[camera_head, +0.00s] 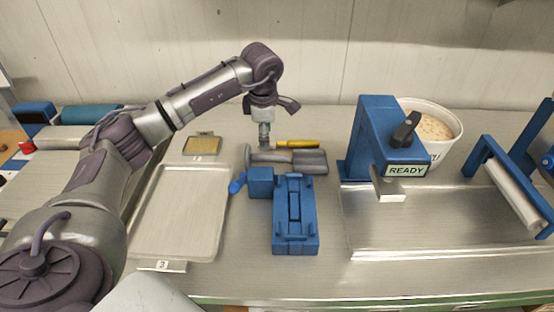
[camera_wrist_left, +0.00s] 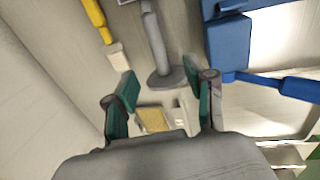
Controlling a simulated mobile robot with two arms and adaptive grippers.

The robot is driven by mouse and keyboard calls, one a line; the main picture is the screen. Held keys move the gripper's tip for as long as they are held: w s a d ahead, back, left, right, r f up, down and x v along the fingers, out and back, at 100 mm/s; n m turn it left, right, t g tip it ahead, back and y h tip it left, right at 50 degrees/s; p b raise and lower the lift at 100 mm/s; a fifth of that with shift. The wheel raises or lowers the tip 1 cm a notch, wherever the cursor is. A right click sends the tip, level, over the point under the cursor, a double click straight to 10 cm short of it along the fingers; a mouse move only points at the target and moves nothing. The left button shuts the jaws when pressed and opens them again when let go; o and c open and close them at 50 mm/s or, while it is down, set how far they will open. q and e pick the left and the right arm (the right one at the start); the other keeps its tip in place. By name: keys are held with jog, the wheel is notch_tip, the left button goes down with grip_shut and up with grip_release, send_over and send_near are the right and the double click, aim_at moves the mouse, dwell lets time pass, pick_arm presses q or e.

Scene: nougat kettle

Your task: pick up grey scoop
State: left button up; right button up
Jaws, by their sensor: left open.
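The grey scoop (camera_head: 285,157) lies on the table in the middle of the head view, behind the blue fixture. In the left wrist view the grey scoop (camera_wrist_left: 158,45) runs away from my gripper, its rounded end nearest the fingers. My left gripper (camera_head: 264,143) points down over the scoop's left part in the head view. In the left wrist view my left gripper (camera_wrist_left: 160,98) is open, with green-padded fingers apart and nothing gripped. Whether a finger touches the scoop cannot be told. My right gripper is not in view.
A yellow-handled tool (camera_head: 298,144) lies just behind the scoop. The blue fixture (camera_head: 296,225) stands in front of it. A blue READY machine (camera_head: 372,130) and a white tub (camera_head: 452,143) are to the right. A metal tray (camera_head: 180,215) and a small yellowish tray (camera_head: 203,145) are left.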

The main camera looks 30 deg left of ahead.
aim_at(265, 155)
pick_arm(q)
jog(key=f, duration=0.5)
jog(key=shift+w+a+f+p, duration=0.25)
jog(key=shift+w+p, duration=0.1)
jog(key=shift+p, duration=0.05)
jog(key=shift+w+f, duration=0.1)
jog(key=shift+f, duration=0.15)
jog(key=shift+w+a+f+p, duration=0.1)
jog(key=shift+a+f+p, duration=0.15)
jog(key=shift+f+p, duration=0.4)
jog(key=f, duration=0.2)
jog(key=shift+w+a+f, duration=0.3)
jog(key=shift+w+f+p, duration=0.1)
jog(key=shift+f+p, duration=0.2)
jog(key=shift+f, duration=0.2)
jog(key=shift+c, duration=1.2)
grip_shut()
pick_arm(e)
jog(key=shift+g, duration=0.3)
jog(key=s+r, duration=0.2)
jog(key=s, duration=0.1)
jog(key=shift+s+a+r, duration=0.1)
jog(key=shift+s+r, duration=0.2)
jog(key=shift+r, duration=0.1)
